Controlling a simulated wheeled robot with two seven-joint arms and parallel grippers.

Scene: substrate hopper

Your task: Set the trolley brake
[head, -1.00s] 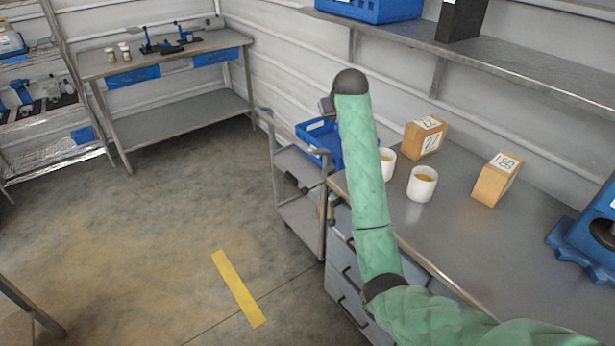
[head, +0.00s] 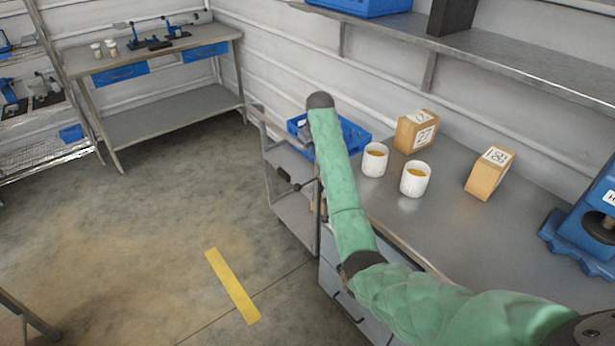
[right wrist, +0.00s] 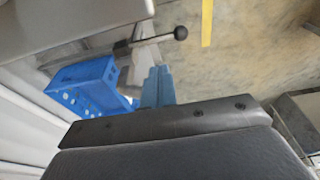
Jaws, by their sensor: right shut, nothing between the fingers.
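The grey trolley (head: 293,213) stands against the left end of the steel bench in the head view. A dark lever with a round black knob (head: 297,187) sticks out from its side. In the right wrist view the lever's knob (right wrist: 181,33) lies beyond and slightly right of my fingertips, with its rod running left. My right gripper (right wrist: 157,72) has its blue fingers together and empty, apart from the knob in the picture. In the head view my green right arm hides most of this gripper and part of the trolley. My left gripper is not in view.
A blue crate (head: 352,137) sits on the trolley's top; it also shows in the right wrist view (right wrist: 88,87). White cups (head: 415,179) and cardboard boxes (head: 489,172) stand on the bench (head: 450,235). The floor left of the trolley is clear, with a yellow strip (head: 232,286).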

